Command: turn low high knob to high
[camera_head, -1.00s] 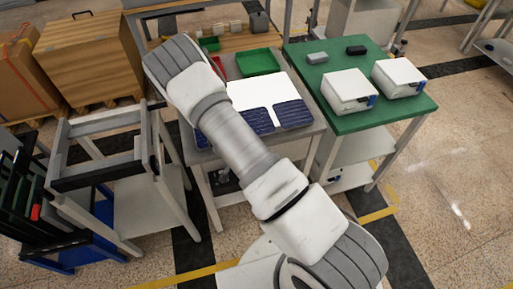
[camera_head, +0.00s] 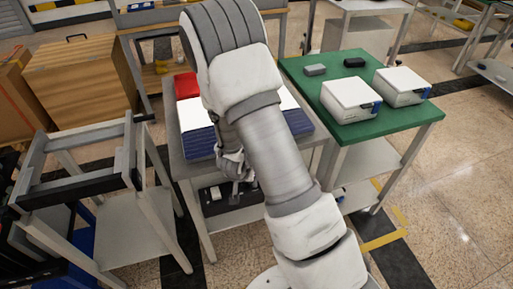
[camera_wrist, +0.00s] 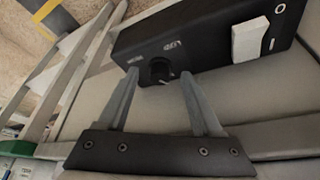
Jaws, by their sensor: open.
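In the wrist view a black control box (camera_wrist: 212,42) carries a small round black knob (camera_wrist: 159,70) on its face, with small white lettering on either side of it. The lettering is too blurred to read surely, as is the knob's setting. My gripper (camera_wrist: 158,76) is open, with one finger on each side of the knob; I cannot tell whether they touch it. In the head view my gripper (camera_head: 240,184) hangs low at the front of the grey table, near the black box (camera_head: 218,198) on its lower shelf; my arm hides part of this.
A white block (camera_wrist: 250,38) sits on the box, right of the knob. The grey table (camera_head: 178,150) holds dark blue panels (camera_head: 200,142) and a red bin (camera_head: 186,85). A green table (camera_head: 395,124) with two white boxes stands right; a grey frame cart (camera_head: 130,185) stands left.

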